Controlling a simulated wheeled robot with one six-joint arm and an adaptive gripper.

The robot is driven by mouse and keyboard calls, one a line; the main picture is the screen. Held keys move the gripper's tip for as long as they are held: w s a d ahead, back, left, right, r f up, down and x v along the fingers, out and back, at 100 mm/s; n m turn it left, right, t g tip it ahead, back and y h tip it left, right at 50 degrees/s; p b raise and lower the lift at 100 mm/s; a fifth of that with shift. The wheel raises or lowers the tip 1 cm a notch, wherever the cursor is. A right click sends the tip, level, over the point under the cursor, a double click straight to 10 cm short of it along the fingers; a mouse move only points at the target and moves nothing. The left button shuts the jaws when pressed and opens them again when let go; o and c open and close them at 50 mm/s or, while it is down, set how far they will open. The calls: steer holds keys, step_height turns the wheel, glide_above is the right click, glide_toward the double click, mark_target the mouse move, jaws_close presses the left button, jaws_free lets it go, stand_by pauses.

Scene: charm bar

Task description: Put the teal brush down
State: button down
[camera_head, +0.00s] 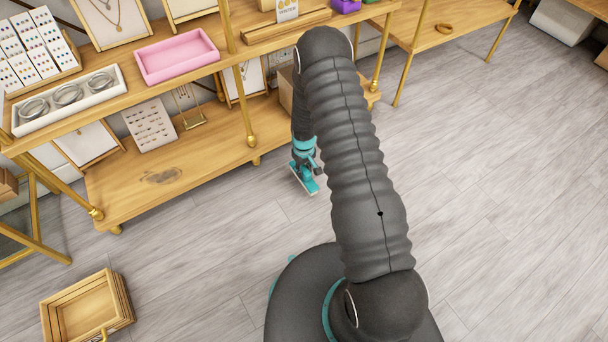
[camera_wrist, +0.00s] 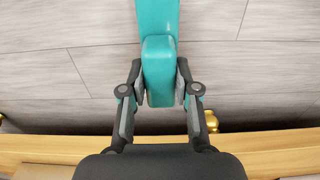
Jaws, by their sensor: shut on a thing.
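The teal brush shows in the head view (camera_head: 305,180) as a teal bar with a pale edge, just in front of the shelf unit and over the grey floor. In the wrist view its teal body (camera_wrist: 158,25) runs from the top edge down between the fingers. My gripper (camera_wrist: 159,88) is shut on the brush, with one finger on each side. In the head view my gripper (camera_head: 304,160) points downward, partly hidden by my arm. I cannot tell the gap between brush and floor.
The lower wooden shelf (camera_head: 190,160) lies close to the left of my gripper; its edge (camera_wrist: 50,145) crosses the wrist view's bottom. Above it, the upper shelf holds a pink tray (camera_head: 177,56). Wooden crates (camera_head: 85,308) stand at lower left. Floor (camera_head: 500,190) is clear at right.

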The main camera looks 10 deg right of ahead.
steer(key=shift+f, duration=1.65)
steer(key=shift+f, duration=0.15)
steer(key=c, duration=0.8)
jaws_free()
steer(key=shift+c, duration=0.2)
